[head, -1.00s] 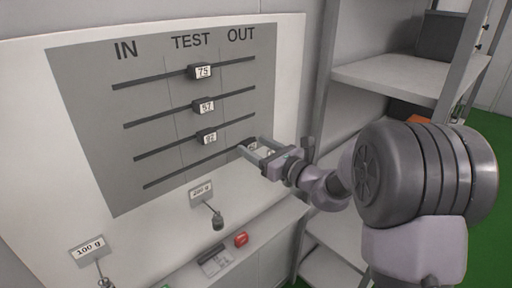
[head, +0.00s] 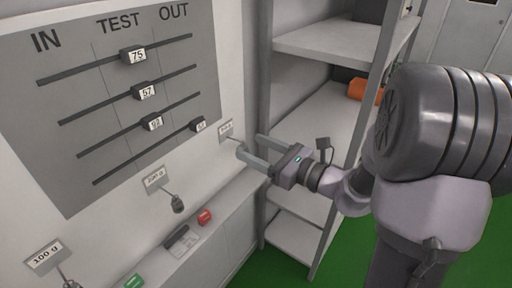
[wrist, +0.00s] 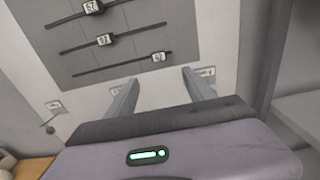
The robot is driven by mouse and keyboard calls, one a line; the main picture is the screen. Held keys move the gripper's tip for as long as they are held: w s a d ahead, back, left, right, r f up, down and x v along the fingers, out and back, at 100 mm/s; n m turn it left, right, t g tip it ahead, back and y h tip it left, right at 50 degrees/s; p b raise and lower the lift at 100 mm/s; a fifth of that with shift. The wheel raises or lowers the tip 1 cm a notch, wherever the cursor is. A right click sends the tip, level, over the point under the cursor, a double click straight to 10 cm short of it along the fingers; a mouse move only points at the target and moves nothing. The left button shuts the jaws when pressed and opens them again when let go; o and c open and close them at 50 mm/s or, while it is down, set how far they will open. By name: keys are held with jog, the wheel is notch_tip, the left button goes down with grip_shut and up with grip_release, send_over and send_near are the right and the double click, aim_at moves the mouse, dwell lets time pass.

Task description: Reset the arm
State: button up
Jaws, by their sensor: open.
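My gripper (head: 252,150) is open and empty in the head view, to the right of the board and in front of the wall by the shelf. Its two fingers also show in the wrist view (wrist: 160,88), spread apart with nothing between them. The grey board (head: 75,170) has columns IN, TEST and OUT and several rails with numbered sliders. Sliders 75 (head: 134,55), 57 (head: 143,91) and a third (head: 152,123) sit under TEST. The lowest slider (head: 198,124) sits at the OUT end of its rail, apart from my gripper.
A metal shelf (head: 315,40) stands to the right, with an orange object (head: 364,90) on it. Below the board, a ledge holds a red button (head: 205,216) and a green one (head: 134,281).

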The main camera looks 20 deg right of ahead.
jog(key=s+a+f+n+g, duration=0.1)
jog(key=s+a+n+g, duration=0.9)
jog(key=s+a+n, duration=0.5)
jog(key=s+d+n+h, duration=0.6)
jog(key=s+n+h, duration=0.2)
jog(key=n, duration=0.1)
jog(key=shift+s+f+n+t, duration=0.3)
jog(key=shift+f+n+t, duration=0.1)
dwell(1.3)
